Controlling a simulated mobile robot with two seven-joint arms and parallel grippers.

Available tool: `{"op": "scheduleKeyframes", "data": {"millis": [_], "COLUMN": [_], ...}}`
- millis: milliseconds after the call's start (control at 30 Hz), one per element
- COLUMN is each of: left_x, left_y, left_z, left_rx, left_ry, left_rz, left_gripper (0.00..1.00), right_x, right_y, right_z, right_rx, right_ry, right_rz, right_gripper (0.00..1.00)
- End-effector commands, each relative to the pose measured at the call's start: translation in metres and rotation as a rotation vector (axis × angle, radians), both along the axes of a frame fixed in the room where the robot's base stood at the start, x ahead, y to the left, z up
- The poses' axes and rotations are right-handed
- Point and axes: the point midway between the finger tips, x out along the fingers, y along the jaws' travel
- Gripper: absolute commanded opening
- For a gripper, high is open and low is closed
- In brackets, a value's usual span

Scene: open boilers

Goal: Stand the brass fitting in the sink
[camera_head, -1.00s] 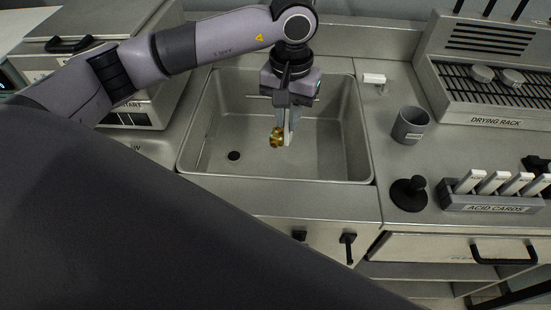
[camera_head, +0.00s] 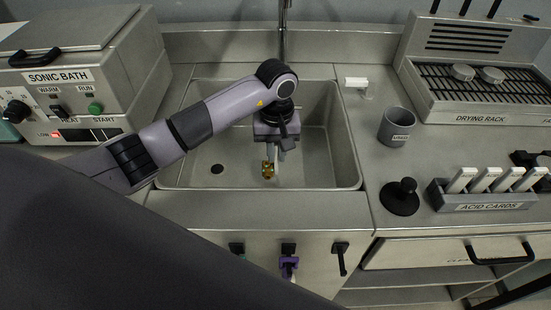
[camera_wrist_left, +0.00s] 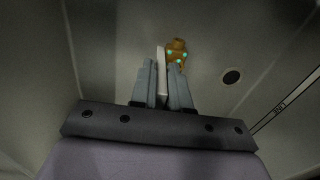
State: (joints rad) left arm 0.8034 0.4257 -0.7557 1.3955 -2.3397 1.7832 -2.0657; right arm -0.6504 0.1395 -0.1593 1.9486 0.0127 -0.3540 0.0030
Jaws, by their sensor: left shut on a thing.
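The brass fitting (camera_head: 268,171) is small and gold-coloured, with a white flat piece beside it. My left gripper (camera_head: 276,158) points down into the grey steel sink (camera_head: 340,140). In the left wrist view the fingers of my left gripper (camera_wrist_left: 162,85) are closed on the white piece, and the fitting (camera_wrist_left: 177,50), with green spots on it, shows just beyond the fingertips. I cannot tell whether the fitting touches the sink floor. The dark drain hole (camera_head: 217,169) lies left of the fitting, and it also shows in the left wrist view (camera_wrist_left: 231,77). My right gripper is not in view.
A grey cup (camera_head: 396,126), a black knobbed stand (camera_head: 401,197) and an acid card holder (camera_head: 488,206) stand right of the sink. The drying rack (camera_head: 485,95) is behind them. The sonic bath (camera_head: 85,85) stands left. The sink floor around the fitting looks clear.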

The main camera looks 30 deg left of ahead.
Motion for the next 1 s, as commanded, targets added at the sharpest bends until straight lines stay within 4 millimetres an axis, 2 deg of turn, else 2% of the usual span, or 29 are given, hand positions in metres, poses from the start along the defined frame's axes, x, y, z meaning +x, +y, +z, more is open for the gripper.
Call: {"op": "scheduleKeyframes", "data": {"millis": [200,567,600,667,700,1000], "left_x": [-0.001,0.000,0.000,0.000,0.000,0.000], "left_y": [-0.001,0.000,0.000,0.000,0.000,0.000], "left_z": [-0.030,-0.036,-0.036,-0.035,-0.035,-0.033], "left_rx": [-0.001,0.001,0.002,0.002,0.002,0.001], "left_ry": [0.003,0.000,0.001,0.001,0.001,0.000], "left_rz": [-0.001,-0.002,-0.002,-0.002,-0.002,-0.002], "left_gripper": [0.00,0.00,0.19,0.38,0.41,0.41], "right_x": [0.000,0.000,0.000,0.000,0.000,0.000], "right_y": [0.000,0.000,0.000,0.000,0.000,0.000], "right_z": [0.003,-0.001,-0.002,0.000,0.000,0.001], "right_rx": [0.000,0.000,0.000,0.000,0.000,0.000], "right_ry": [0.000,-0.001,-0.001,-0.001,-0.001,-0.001], "right_rz": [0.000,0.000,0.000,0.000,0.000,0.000], "right_gripper": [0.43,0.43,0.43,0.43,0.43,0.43]}}
